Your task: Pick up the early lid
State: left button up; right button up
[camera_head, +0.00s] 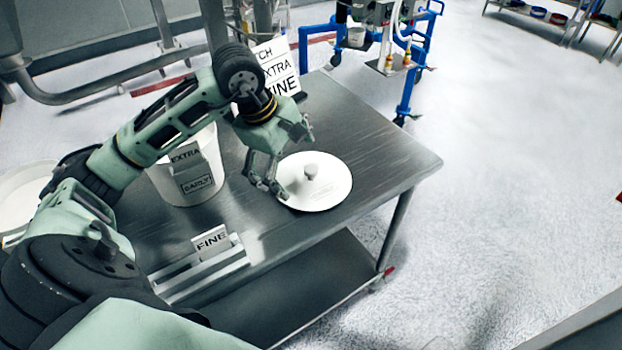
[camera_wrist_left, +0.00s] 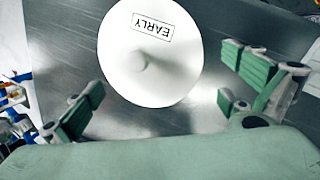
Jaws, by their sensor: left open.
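The early lid (camera_head: 328,195) is a round white disc with a small knob in its middle. It lies flat on the metal table, right of the white bucket. In the left wrist view the lid (camera_wrist_left: 165,75) carries an "EARLY" label, and its knob shows near the centre. My left gripper (camera_head: 287,160) is open and empty, above the lid's left side. In the left wrist view its two fingers (camera_wrist_left: 165,95) are spread wide, either side of the lid's near edge and apart from it. My right gripper is not in view.
A white bucket (camera_head: 205,190) labelled "EARLY" stands left of the lid. A "FINE" sign (camera_head: 212,240) in a metal holder is at the table's near edge. A larger sign (camera_head: 278,72) stands behind. The metal table (camera_head: 385,160) is bare right of the lid.

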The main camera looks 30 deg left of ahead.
aim_at(304, 188)
pick_arm(q)
jog(key=shift+d+f+p, duration=0.35)
jog(key=shift+f, duration=0.4)
jog(key=p+x, duration=0.1)
jog(key=x, duration=0.2)
jog(key=shift+f, duration=0.4)
jog(key=shift+w+f, duration=0.15)
jog(key=shift+f, duration=0.15)
jog(key=shift+c, duration=0.5)
jog(key=c, duration=0.9)
